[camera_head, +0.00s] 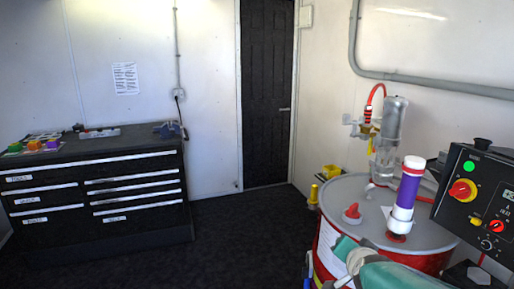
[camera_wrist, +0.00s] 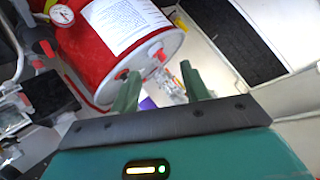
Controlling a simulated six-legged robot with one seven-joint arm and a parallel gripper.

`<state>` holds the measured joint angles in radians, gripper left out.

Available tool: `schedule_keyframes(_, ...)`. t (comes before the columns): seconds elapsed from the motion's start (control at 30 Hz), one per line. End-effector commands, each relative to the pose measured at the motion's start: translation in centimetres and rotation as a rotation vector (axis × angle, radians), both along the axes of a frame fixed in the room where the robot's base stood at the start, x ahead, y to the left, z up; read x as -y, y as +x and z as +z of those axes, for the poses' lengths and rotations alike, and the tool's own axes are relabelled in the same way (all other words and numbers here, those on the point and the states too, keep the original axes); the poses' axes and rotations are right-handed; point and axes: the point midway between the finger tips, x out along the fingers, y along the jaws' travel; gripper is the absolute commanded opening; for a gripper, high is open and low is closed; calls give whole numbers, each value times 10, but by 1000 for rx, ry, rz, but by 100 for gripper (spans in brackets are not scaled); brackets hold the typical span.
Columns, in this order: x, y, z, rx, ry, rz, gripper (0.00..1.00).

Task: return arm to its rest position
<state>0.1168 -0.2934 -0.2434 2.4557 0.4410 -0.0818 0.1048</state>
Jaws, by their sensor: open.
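My gripper (camera_wrist: 160,92) shows in the wrist view, with its two green fingers spread apart and nothing held between them. Beyond the fingers is a red drum (camera_wrist: 85,45) with a white label, seen at a steep tilt. In the head view, my teal arm (camera_head: 385,273) lies low at the right, in front of the red drum (camera_head: 327,245). The fingertips are not clearly visible in the head view.
The drum's grey top carries a purple-and-white cylinder (camera_head: 405,195), a red fitting (camera_head: 352,213) and a clear vessel (camera_head: 391,125). A control panel (camera_head: 478,200) stands close at right. A black drawer cabinet (camera_head: 95,185) stands left. Dark floor (camera_head: 245,235) between is clear.

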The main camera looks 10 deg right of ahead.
Motion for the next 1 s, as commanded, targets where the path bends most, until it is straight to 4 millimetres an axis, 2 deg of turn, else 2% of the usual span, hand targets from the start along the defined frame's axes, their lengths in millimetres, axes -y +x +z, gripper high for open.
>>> schedule_keyframes(0.03,-31,-6,8,-37,-9,109,46)
schedule_keyframes(0.1,-70,-20,12,-116,-34,258,46)
schedule_keyframes(0.2,-117,-51,15,-237,-94,449,46)
schedule_keyframes(0.33,-155,-102,16,-407,-202,641,46)
schedule_keyframes(0.43,-166,-134,15,-516,-277,726,46)
schedule_keyframes(0.57,-170,-158,14,-597,-328,771,46)
schedule_keyframes(0.8,-170,-162,13,-615,-334,778,46)
schedule_keyframes(0.9,-170,-161,13,-615,-334,777,36)
schedule_keyframes(1.0,-170,-161,13,-614,-333,777,36)
